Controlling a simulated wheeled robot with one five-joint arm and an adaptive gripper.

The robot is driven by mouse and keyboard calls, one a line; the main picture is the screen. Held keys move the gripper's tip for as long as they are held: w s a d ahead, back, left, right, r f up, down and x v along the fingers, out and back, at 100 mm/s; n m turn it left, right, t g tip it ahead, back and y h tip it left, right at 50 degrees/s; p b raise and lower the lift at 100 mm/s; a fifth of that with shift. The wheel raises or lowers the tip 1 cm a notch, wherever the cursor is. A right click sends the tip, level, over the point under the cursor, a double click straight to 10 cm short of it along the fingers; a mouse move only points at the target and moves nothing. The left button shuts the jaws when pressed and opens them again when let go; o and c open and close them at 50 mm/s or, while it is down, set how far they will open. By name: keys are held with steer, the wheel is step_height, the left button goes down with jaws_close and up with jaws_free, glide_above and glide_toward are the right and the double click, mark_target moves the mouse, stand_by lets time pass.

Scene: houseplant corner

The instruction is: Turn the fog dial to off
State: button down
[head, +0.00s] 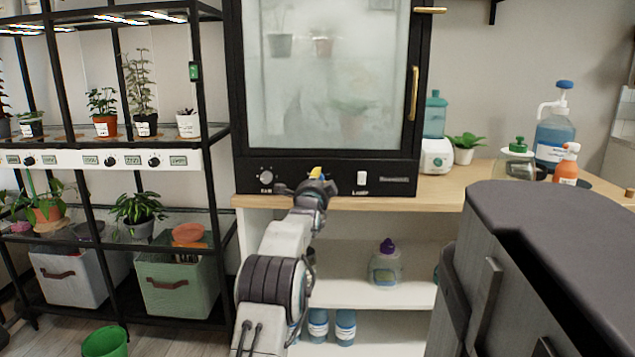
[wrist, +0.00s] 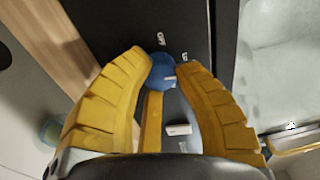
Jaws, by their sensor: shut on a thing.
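The fog dial is a round blue knob (wrist: 161,68) on the black front panel of the glass cabinet. It shows between my gripper's two yellow fingertips in the wrist view, with one finger on each side. My gripper (wrist: 163,62) is shut on it. A white mark shows on the knob's lower right edge in the wrist view. Small white lettering stands above and right of the knob, too small to read surely. In the head view my gripper (head: 316,176) is at the panel and hides the dial.
Left of my gripper is another dial (head: 266,170); to its right is a white light switch (head: 361,178). The foggy cabinet (head: 330,75) stands on a wooden counter (head: 470,185). A plant rack (head: 120,155) stands left. Bottles, including a blue pump bottle (head: 558,135), stand right.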

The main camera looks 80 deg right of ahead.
steer(key=shift+n, duration=0.6)
steer(key=shift+r+n, duration=0.1)
steer(key=shift+n, duration=0.2)
steer(key=c, duration=0.9)
jaws_free()
steer(key=shift+a, duration=0.1)
steer(key=shift+a+f, duration=0.2)
steer(key=shift+a, duration=2.75)
steer(key=shift+a+f, duration=0.2)
steer(key=shift+a, duration=2.7)
steer(key=shift+o, duration=0.2)
